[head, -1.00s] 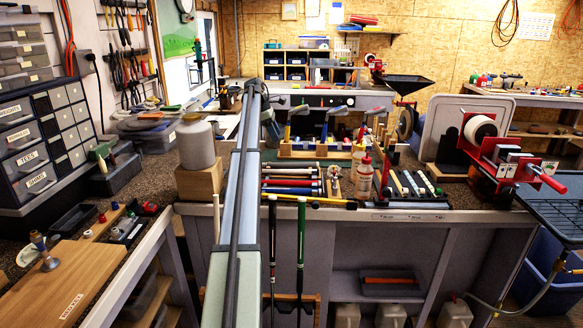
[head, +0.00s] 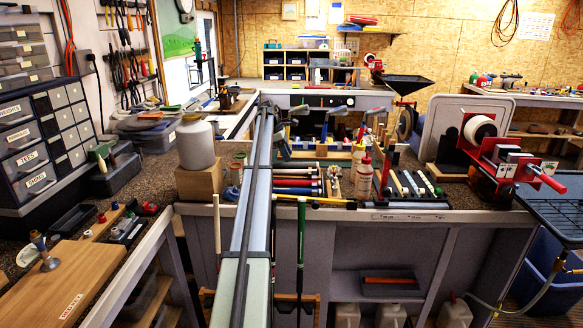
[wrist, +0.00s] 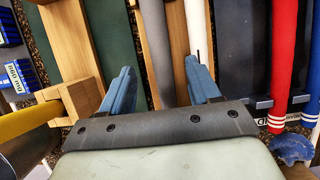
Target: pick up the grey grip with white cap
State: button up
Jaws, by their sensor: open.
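The grey grip (wrist: 155,40) lies lengthwise in the wrist view, running from the top edge down between my fingers. Its white cap cannot be made out. My gripper (wrist: 159,64) is open, with one blue finger to the left of the grey grip and the other to its right. A white grip (wrist: 197,28) lies close beside the grey one, near the right fingertip. I cannot tell how high the fingers are above the grips. In the head view my arm hides the grey grip.
A red grip (wrist: 283,60) and a blue grip (wrist: 314,75) lie further right in the wrist view. A wooden block (wrist: 70,40) and a green strip (wrist: 112,35) are on the left.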

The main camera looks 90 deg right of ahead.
aim_at(288, 166)
jog(key=shift+x, duration=2.3)
jog(key=shift+w, duration=0.1)
jog(key=c, duration=1)
